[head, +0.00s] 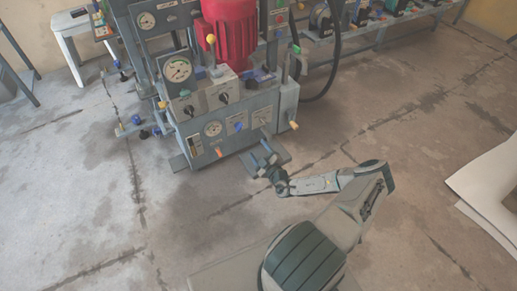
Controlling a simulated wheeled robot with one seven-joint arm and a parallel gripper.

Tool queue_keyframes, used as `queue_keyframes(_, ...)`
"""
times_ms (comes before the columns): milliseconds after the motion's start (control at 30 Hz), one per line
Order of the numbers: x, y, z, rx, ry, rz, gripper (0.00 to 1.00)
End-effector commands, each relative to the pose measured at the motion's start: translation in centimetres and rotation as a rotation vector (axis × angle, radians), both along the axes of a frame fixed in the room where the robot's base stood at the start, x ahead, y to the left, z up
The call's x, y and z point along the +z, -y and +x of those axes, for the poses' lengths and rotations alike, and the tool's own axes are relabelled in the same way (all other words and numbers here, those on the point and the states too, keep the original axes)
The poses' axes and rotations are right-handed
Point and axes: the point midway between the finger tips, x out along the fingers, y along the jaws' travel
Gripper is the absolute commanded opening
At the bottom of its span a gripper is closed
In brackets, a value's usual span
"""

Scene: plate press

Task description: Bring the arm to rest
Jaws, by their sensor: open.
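My arm reaches from my body at the bottom right toward the press (228,118). It is bent, with its forearm low over the floor. My gripper (264,156) is at the end of the arm, just in front of the press's lower front at its right. It is open, and I see nothing held in it. A grey plate-like part (284,157) at the foot of the press lies behind the gripper in the picture. I cannot tell whether the gripper touches it.
The press carries a red cylinder (231,30), gauges (177,70) and coloured knobs and levers. A white stool (73,28) stands at the upper left. A bench (378,38) with several small devices runs along the back right. White sheets (487,190) lie at the right. Open concrete floor (420,125) surrounds my arm.

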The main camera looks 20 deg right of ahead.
Motion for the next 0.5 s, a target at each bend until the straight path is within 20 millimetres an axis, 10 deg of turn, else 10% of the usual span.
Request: queue_keyframes(500, 0.96, -0.99, 0.34, 0.035, 0.009, -0.031, 0.63)
